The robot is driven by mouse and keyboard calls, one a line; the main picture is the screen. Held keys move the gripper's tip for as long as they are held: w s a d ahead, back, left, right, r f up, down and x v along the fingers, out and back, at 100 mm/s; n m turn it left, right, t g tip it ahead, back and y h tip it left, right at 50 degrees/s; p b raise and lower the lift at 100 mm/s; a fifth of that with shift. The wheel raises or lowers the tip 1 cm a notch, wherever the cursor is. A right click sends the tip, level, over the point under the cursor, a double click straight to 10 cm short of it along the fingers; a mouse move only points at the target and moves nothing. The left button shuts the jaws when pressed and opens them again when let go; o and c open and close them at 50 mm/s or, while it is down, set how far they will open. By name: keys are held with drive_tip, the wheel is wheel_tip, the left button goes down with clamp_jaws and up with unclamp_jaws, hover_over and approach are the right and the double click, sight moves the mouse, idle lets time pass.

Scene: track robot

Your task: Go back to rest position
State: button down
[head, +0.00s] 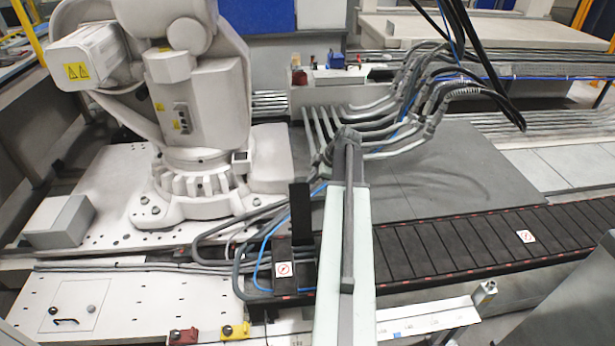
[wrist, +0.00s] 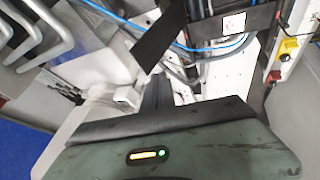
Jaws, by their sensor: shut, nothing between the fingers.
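My gripper (wrist: 157,90) shows in the wrist view as a dark grey housing with an orange and green light along the bottom edge and narrow dark fingers beyond it. The fingers are shut with nothing between them. In the head view, my pale arm rises from the bottom edge to the middle of the picture. The fingers cannot be made out there. No object is held.
A large white industrial robot (head: 200,120) stands on a plate at the left. Grey pipes (head: 350,122) and hanging black cables (head: 480,60) lie ahead. A black cable chain (head: 470,245) runs right. A black upright bracket (head: 300,212) stands close left of my arm. Red (head: 183,336) and yellow (head: 235,331) boxes are near.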

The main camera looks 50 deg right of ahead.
drive_tip(key=shift+v, duration=0.85)
drive_tip(key=shift+w+d, duration=0.1)
drive_tip(key=shift+d, duration=0.05)
